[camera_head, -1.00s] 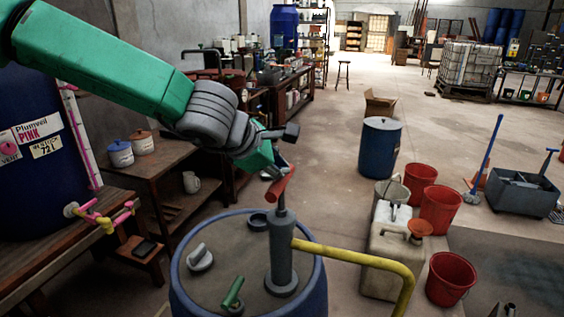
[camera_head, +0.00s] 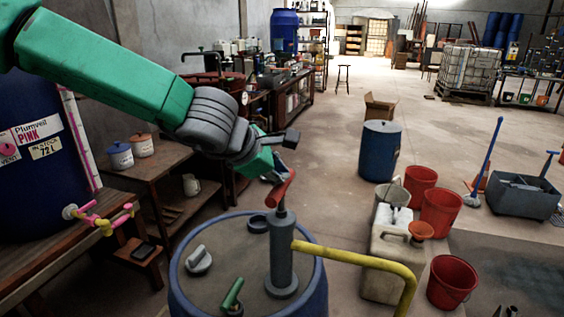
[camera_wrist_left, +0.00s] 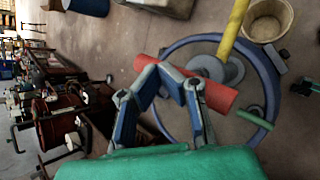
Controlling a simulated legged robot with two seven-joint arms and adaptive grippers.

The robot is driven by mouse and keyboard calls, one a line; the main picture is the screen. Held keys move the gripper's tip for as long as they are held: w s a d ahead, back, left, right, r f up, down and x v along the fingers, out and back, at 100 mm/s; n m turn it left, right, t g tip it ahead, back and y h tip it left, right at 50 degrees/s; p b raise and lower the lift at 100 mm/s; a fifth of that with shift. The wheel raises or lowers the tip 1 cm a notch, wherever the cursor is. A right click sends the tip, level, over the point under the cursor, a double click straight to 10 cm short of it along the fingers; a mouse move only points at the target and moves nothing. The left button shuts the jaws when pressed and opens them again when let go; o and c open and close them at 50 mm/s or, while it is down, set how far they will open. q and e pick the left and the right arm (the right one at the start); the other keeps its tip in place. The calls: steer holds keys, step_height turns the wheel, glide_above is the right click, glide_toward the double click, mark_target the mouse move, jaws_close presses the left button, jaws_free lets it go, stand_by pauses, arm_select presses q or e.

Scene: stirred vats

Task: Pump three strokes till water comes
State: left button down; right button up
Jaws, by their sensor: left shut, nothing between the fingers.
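A grey hand pump (camera_head: 281,262) stands upright on the lid of a blue drum (camera_head: 180,295). Its red T-handle (camera_head: 281,190) sits on a short stretch of rod above the pump body. A yellow spout pipe (camera_head: 360,260) bends down to the right; no water shows at its mouth, which is near the lower edge. My left gripper (camera_head: 277,176) is shut with nothing held, its fingertips at the red handle; the handle also shows by the fingertips in the left wrist view (camera_wrist_left: 215,95). Dark tips at the lower right, probably my right gripper (camera_head: 505,311), are mostly cut off.
Red buckets (camera_head: 452,281) and a blue barrel (camera_head: 380,150) stand beyond. A grey cap (camera_head: 198,260) and a green-handled piece (camera_head: 232,294) are on the lid. A wooden bench is at left.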

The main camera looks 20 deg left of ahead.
mark_target(280, 186)
arm_select(q)
steer(key=shift+f+b, duration=1.15)
steer(key=shift+f, duration=0.45)
stand_by(0.8)
steer(key=shift+r, duration=0.1)
steer(key=shift+a+r+p, duration=0.1)
steer(key=shift+r+p, duration=3.85)
steer(key=shift+p, duration=0.2)
step_height(280, 186, up, 6)
steer(key=p, duration=0.6)
